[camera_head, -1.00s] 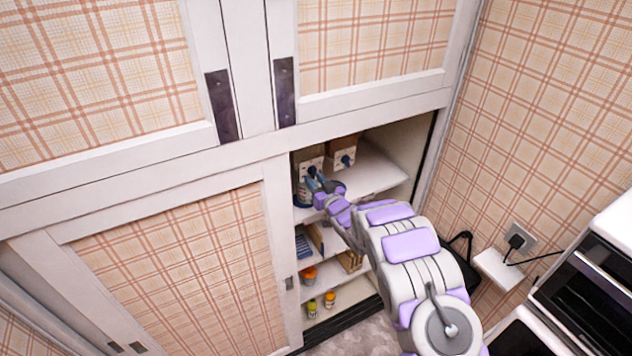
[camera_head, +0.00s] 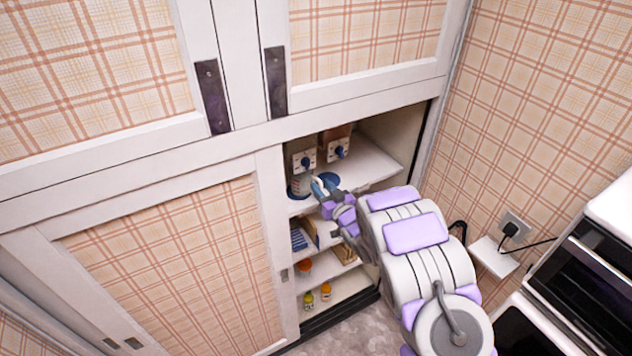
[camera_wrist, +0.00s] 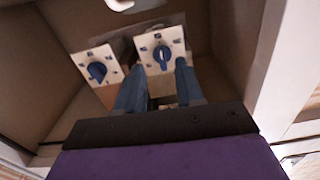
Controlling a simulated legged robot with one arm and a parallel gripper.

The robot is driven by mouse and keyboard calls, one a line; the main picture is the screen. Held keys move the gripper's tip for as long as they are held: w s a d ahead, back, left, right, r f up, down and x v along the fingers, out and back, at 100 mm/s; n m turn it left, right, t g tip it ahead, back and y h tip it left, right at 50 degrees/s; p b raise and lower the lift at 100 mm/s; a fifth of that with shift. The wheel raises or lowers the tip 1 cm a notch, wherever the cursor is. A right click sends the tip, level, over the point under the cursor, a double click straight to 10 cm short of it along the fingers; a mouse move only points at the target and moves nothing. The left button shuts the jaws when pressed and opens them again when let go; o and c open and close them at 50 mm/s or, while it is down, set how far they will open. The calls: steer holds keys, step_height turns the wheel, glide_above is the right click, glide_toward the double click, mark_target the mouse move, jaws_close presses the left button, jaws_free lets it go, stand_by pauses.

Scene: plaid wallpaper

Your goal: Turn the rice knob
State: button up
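Two box-like dispensers stand side by side on the upper cupboard shelf. Each has a white front plate with a blue knob: the left knob (camera_head: 305,162) and the right knob (camera_head: 339,151). No label is readable, so I cannot tell which is the rice knob. My gripper (camera_head: 319,184) is in front of and below the left dispenser. The wrist view appears upside down. There, my gripper (camera_wrist: 160,72) has its two blue fingers apart and empty, with one upright knob (camera_wrist: 164,57) seen beyond the gap. The other knob (camera_wrist: 97,71) is tilted, off to the left.
The sliding door's frame (camera_head: 276,240) bounds the opening on the left. Lower shelves hold small jars (camera_head: 326,291). An oven (camera_head: 585,300) is at right.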

steer(key=v, duration=0.8)
steer(key=shift+s+d+b, duration=0.2)
steer(key=shift+s+b, duration=0.05)
steer(key=shift+b, duration=0.1)
steer(key=s+d+m+g+h+b, duration=0.15)
steer(key=d+h+b, duration=0.35)
steer(key=d+h, duration=0.5)
steer(key=s+d+m+g+h+b, duration=0.25)
steer(key=s+d+g, duration=0.25)
steer(key=s+d, duration=0.4)
steer(key=s+a+g+b, duration=0.1)
steer(key=s+g+b, duration=0.1)
steer(key=s, duration=1)
steer(key=s+a+m+g+y+b, duration=0.1)
steer(key=s+g, duration=0.4)
steer(key=s, duration=0.8)
steer(key=s+a+m+g+y+b, duration=0.1)
steer(key=s+a+g+b, duration=0.2)
steer(key=s, duration=1)
steer(key=shift+s, duration=0.15)
